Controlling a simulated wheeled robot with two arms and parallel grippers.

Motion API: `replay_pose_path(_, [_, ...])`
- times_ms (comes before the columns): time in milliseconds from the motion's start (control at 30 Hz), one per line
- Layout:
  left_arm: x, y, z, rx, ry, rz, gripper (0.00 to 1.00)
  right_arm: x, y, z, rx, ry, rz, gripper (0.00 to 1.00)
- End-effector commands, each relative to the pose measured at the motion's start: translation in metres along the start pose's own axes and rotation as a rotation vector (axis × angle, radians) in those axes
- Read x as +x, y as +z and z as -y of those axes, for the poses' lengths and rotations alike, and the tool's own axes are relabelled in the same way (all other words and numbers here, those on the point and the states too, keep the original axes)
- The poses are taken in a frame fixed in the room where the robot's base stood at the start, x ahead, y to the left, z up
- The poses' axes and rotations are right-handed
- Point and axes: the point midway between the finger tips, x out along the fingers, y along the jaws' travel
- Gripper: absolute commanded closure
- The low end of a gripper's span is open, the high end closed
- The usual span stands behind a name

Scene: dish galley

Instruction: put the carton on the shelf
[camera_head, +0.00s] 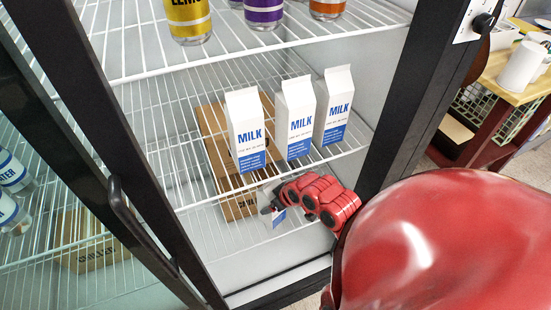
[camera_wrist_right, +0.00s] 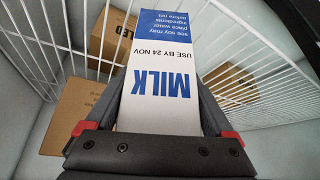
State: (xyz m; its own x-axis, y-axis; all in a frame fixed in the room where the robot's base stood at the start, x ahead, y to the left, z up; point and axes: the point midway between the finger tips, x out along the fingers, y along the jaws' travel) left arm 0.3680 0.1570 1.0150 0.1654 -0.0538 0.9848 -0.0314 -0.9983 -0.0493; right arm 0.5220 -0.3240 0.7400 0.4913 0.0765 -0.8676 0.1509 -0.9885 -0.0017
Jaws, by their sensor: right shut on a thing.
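My right gripper (camera_head: 268,200) reaches into the open fridge, at and below the front edge of the middle wire shelf (camera_head: 190,207). It is shut on a white and blue milk carton (camera_wrist_right: 160,85), which fills the space between the fingers in the right wrist view. In the head view only a small white and blue part of this carton (camera_head: 280,217) shows below the shelf edge; the arm hides most of it. Three more milk cartons (camera_head: 246,130) (camera_head: 295,118) (camera_head: 335,105) stand upright on the middle shelf. My left gripper is not in view.
Cardboard boxes (camera_head: 215,122) (camera_head: 238,208) lie behind and below the shelf wires. Bottles (camera_head: 188,20) stand on the upper shelf. The black door frame (camera_head: 425,80) borders the opening at right. The left part of the middle shelf (camera_head: 150,150) is clear.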

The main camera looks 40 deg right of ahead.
Motion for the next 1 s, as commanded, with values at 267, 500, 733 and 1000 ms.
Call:
replay_pose_path(267, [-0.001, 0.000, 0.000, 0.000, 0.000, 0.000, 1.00, 0.002, 0.000, 0.000, 0.000, 0.000, -0.003, 0.00])
replay_pose_path(500, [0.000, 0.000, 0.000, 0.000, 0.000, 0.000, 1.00, 0.001, 0.000, 0.000, 0.000, 0.000, -0.001, 0.00])
replay_pose_path(733, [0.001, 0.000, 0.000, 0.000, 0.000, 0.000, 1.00, -0.024, -0.001, -0.002, 0.001, 0.003, -0.006, 0.00])
replay_pose_path(1000, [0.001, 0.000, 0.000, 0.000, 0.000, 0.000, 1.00, -0.064, -0.001, -0.001, 0.004, 0.000, -0.006, 0.00])
